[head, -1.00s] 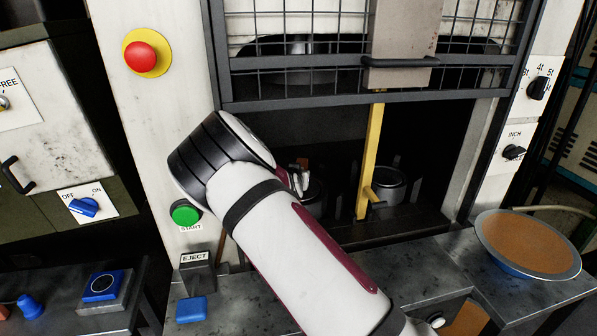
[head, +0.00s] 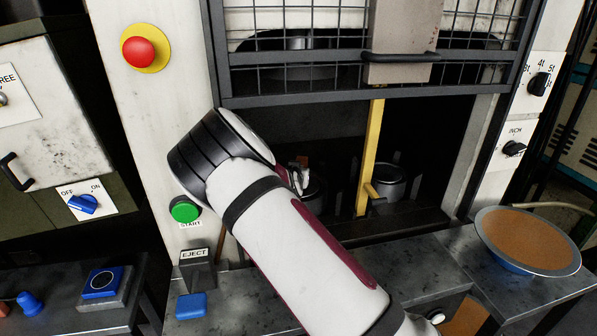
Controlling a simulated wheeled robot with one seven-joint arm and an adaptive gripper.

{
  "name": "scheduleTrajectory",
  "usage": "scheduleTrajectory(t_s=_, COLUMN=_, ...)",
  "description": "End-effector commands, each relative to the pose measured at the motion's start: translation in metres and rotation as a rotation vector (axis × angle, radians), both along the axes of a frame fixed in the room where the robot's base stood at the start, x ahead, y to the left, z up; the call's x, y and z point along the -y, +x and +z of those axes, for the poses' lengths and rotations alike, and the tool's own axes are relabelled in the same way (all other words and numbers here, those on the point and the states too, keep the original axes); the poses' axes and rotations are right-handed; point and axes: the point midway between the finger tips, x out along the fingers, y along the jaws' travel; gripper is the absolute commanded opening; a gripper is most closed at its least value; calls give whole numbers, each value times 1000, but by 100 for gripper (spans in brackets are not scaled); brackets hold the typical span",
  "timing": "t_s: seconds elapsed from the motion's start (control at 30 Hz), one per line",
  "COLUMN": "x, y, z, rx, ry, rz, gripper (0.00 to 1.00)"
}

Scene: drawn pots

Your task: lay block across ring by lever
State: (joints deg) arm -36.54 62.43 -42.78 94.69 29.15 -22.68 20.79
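My arm reaches into the press opening from below. A small pale part of my gripper (head: 300,178) shows beyond the arm; the rest is hidden, so its fingers cannot be judged. A round dark metal ring-like holder (head: 388,182) stands inside the opening, right of a yellow upright bar (head: 371,150) with a short side peg. A second round holder (head: 312,194) is partly hidden behind my arm. A blue-ended lever (head: 191,306) sits under the EJECT label. I cannot pick out a loose block for certain.
A mesh guard (head: 300,72) with a dark handle (head: 400,57) hangs raised over the opening. A bowl of brown material (head: 490,257) stands on the right bench. A green START button (head: 185,209) and a red button (head: 139,52) are on the left post.

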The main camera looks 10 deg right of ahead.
Motion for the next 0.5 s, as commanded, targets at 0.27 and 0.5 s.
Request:
scheduleTrajectory(t_s=0.27, x=0, y=1, z=-1, rx=7, ry=0, rz=0, gripper=0)
scheduleTrajectory(t_s=0.5, x=0, y=1, z=-2, rx=7, ry=0, rz=0, gripper=37)
